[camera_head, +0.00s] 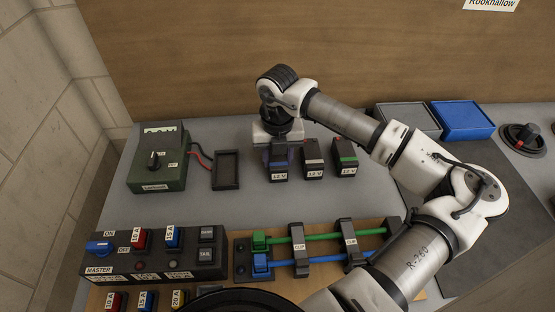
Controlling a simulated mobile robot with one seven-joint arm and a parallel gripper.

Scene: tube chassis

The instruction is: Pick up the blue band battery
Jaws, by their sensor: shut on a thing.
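The blue band battery (278,173) is a dark block with a blue band and a white "12 V" label. It stands on the grey bench, leftmost in a row of three batteries. My gripper (278,148) reaches down over it from behind and is shut on it. The fingertips are mostly hidden by the wrist and the battery. I cannot tell whether the battery's base still touches the bench.
Close to the right stand a white or red banded battery (313,161) and a green band battery (345,158). A black tray (226,170) and green box (158,165) lie left. The switch panel (150,252) and clip board (320,246) lie in front. A blue bin (462,120) stands back right.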

